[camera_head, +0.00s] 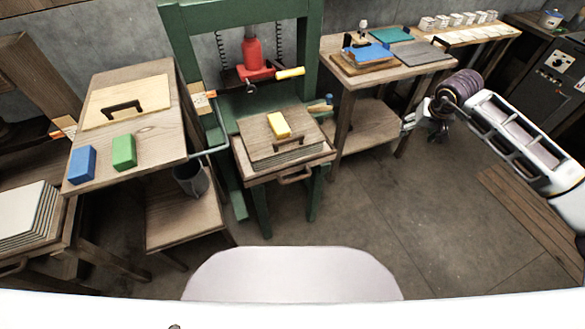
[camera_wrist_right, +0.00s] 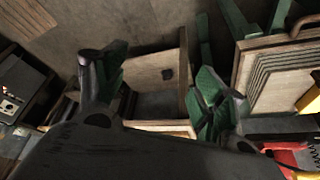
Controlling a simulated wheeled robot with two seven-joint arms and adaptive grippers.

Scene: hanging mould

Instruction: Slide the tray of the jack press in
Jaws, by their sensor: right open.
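The jack press has a green frame (camera_head: 176,60) and a red jack (camera_head: 252,52) with a yellow-ended lever. Its wooden tray (camera_head: 318,157), with a handle (camera_head: 296,175) on the front, sits out in front of the frame. A stack of boards (camera_head: 262,146) lies on it, with a dark grip and a yellow block (camera_head: 278,125) on top. In the right wrist view the stack (camera_wrist_right: 278,76) shows at the right edge. My right gripper (camera_head: 428,120) is open and empty, well right of the tray, by the side table. My left gripper is out of view.
A side table (camera_head: 350,76) with a blue item, a grey mat and a lower shelf stands between the press and my right gripper. At left, a wooden bench (camera_head: 150,133) carries blue and green blocks (camera_head: 124,152). The floor (camera_head: 400,215) before the press is clear.

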